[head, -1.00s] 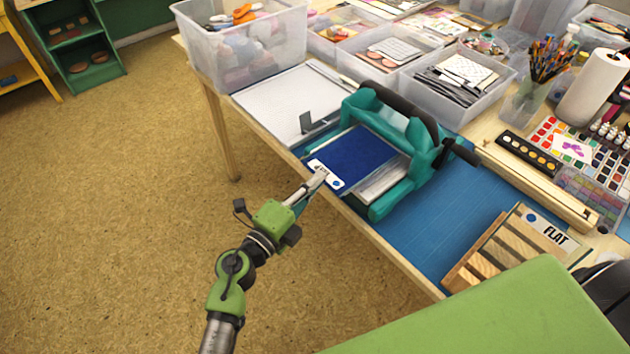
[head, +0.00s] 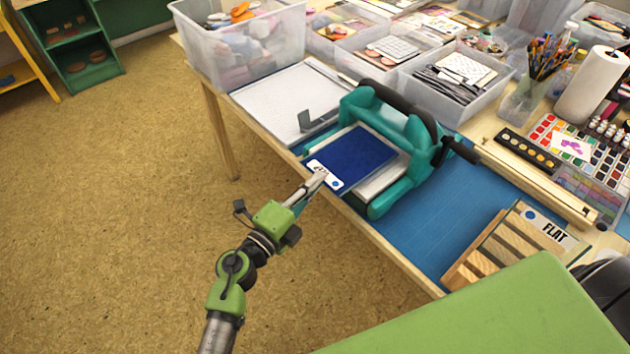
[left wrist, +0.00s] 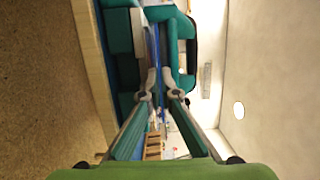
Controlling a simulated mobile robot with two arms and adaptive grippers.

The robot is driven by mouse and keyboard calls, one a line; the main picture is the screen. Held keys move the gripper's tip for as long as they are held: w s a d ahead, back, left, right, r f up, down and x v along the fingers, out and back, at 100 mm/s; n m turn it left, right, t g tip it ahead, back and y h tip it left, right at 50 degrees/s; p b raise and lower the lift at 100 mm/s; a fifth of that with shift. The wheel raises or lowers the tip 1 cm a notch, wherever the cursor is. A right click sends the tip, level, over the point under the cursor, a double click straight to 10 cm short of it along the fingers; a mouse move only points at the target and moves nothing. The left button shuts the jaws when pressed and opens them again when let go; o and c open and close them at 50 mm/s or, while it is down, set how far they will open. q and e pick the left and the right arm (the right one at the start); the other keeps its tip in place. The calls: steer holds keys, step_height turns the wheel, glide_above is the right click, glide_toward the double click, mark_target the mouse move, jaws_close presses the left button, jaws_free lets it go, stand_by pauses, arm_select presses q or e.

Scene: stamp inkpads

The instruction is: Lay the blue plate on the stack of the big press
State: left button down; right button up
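The blue plate (head: 352,157) has a dark blue face and a white label tab (head: 324,176) with a blue dot. It lies over the pale stack (head: 380,181) on the bed of the teal big press (head: 394,120). My left gripper (head: 317,180) is shut on the plate's tab end at the table's front edge. In the left wrist view, the plate (left wrist: 155,50) shows edge-on between the fingertips (left wrist: 160,92), beside the pale stack (left wrist: 138,32). I cannot tell whether plate and stack touch. My right gripper is not in view.
A wooden slatted rack (head: 497,246) marked FLAT stands at the right on the blue mat (head: 428,226). A grey-white board with an upright bracket (head: 318,119) lies left of the press. Clear bins (head: 240,50) stand behind. The press handle (head: 460,150) sticks out right.

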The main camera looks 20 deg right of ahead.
arm_select(q)
steer(key=shift+f, duration=0.35)
stand_by(0.4)
steer(key=c, duration=2.7)
jaws_free()
steer(key=shift+c, duration=0.2)
steer(key=o, duration=0.6)
steer(key=shift+c, duration=0.2)
steer(key=shift+w+a+p+v, duration=0.1)
steer(key=shift+w+v, duration=0.05)
steer(key=shift+v, duration=0.7)
steer(key=shift+w+a+p+v, duration=0.15)
steer(key=shift+w+v, duration=0.05)
steer(key=shift+v, duration=0.6)
steer(key=shift+w+a+p+v, duration=0.1)
steer(key=shift+w+v, duration=0.05)
steer(key=shift+v, duration=0.7)
steer(key=v, duration=1.2)
